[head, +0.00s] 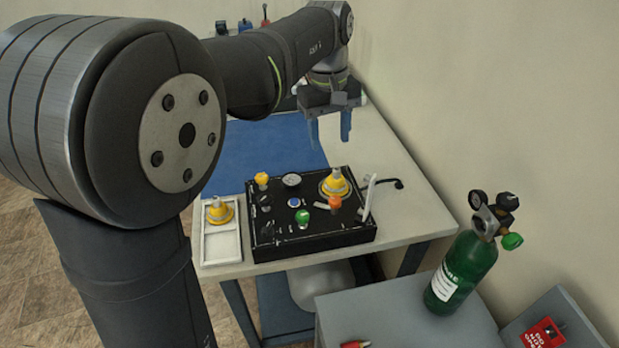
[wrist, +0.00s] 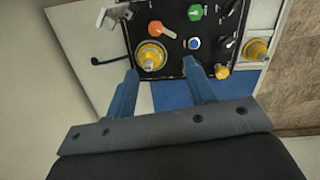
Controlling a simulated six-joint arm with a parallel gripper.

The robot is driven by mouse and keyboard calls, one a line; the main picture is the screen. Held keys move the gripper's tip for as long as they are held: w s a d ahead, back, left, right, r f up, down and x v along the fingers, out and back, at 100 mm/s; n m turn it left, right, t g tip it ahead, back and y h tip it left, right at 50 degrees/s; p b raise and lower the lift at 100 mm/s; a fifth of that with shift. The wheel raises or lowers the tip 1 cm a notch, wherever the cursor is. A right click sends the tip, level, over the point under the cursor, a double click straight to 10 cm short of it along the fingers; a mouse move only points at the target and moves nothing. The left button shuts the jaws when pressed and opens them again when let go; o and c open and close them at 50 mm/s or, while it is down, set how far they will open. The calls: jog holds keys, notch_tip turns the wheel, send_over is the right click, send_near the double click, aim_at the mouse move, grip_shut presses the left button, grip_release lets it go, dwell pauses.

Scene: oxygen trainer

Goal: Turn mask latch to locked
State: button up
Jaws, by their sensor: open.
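A black control panel (head: 275,239) stands on the table. A yellow mask-like fitting (head: 335,183) sits at its back right; it also shows in the wrist view (wrist: 150,55). Next to it is an orange knob with a lever (head: 334,201), also in the wrist view (wrist: 161,29). I cannot tell for sure which part is the mask latch, nor its setting. My gripper (head: 329,137) is open and empty, above and behind the panel. In the wrist view its fingers (wrist: 160,70) point toward the yellow fitting, with a clear gap between them.
A green knob (head: 302,217), blue button (head: 294,202), yellow knob (head: 262,180) and gauge (head: 291,180) crowd the panel. A white lever (head: 369,194) rises at its right edge. A white tray (head: 222,248) holds another yellow fitting (head: 219,211). A green cylinder (head: 463,270) stands front right.

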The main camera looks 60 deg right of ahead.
jog(key=w+n+g, duration=0.3)
jog(key=w+n, duration=0.2)
jog(key=n, duration=0.1)
send_near(334, 199)
jog(key=shift+n, duration=0.3)
jog(key=x, duration=0.8)
jog(key=shift+s+d+f, duration=0.1)
jog(key=shift+s+f, duration=0.05)
jog(key=shift+f, duration=0.15)
jog(key=c, duration=1)
